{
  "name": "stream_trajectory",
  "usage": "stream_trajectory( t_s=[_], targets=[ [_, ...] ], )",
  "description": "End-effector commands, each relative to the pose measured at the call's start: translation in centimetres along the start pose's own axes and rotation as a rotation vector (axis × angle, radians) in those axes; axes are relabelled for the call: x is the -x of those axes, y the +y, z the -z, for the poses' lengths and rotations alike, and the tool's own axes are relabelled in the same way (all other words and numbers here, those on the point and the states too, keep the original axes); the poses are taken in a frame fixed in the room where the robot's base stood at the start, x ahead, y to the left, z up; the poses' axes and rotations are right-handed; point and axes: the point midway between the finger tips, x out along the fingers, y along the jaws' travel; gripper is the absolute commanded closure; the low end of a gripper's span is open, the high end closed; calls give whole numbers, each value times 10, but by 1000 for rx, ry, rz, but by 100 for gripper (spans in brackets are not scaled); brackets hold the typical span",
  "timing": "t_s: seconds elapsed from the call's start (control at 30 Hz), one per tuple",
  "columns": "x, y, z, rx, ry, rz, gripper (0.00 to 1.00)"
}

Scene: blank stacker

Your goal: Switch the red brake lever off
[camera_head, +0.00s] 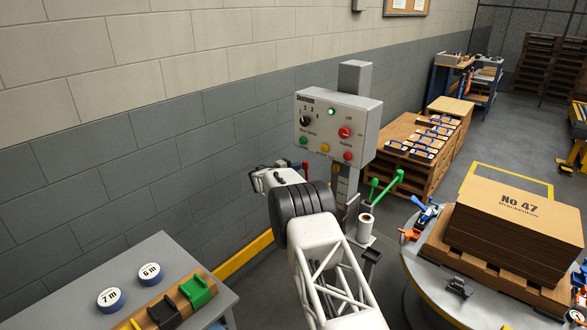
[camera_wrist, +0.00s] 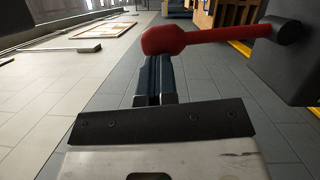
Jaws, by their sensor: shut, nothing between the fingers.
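The red brake lever (camera_wrist: 215,36) shows in the wrist view, lying nearly level, with its thick rounded knob at the left and its dark pivot (camera_wrist: 283,29) on a dark grey housing at the right. My gripper (camera_wrist: 154,75) is shut and empty, its dark fingers together just below the knob in the picture. The knob hides the fingertips, and I cannot tell whether they touch it. In the head view a small red piece of the lever (camera_head: 306,170) shows beside my arm, below the control box; my arm hides most of that area.
The grey control box (camera_head: 337,124) with several buttons and a lit green lamp stands on a post above my arm. A green lever (camera_head: 386,186) is right of the post. A round table (camera_head: 420,265) bears stacked cardboard on a pallet. A grey bench (camera_head: 165,262) is at lower left.

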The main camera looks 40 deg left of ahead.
Motion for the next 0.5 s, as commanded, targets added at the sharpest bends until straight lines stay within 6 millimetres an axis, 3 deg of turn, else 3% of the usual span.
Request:
stream_trajectory(
  t_s=[0.5],
  targets=[
    [-15, 1, -42, -346, -2, 112, 100]
  ],
)
